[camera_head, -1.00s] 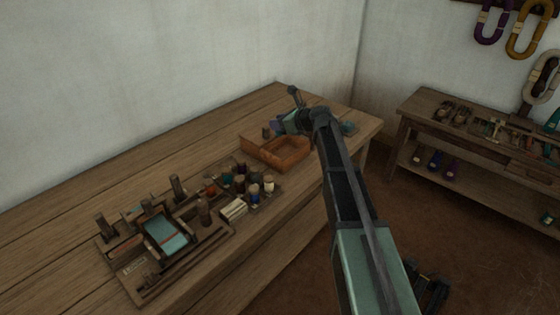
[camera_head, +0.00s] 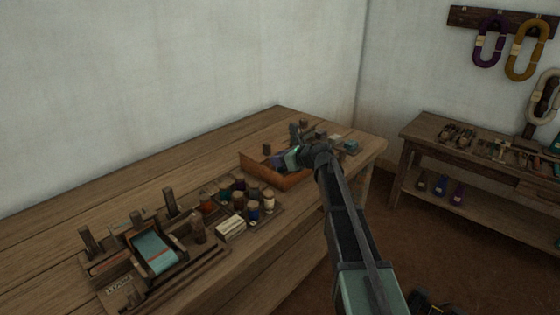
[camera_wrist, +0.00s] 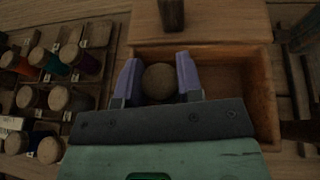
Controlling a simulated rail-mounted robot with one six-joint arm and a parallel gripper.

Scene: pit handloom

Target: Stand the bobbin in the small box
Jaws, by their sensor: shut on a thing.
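My gripper (camera_wrist: 159,76) has two purple fingers, shut on the bobbin (camera_wrist: 161,84), whose round brown end faces the wrist camera. In the wrist view the bobbin is over or inside the left part of the small orange-brown wooden box (camera_wrist: 266,88); how high its foot is above the floor of the box I cannot tell. The right part of the box looks empty. In the head view my gripper (camera_head: 286,157) is at the box (camera_head: 275,181), and my arm hides the bobbin and the box's right side.
A rack of several thread bobbins (camera_head: 253,213) stands left of the box, with a small loom-like fixture (camera_head: 152,250) beyond it. A wooden block (camera_wrist: 218,20) borders the box in the wrist view. Small items (camera_head: 351,146) lie at the bench's right end. The bench's back left is clear.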

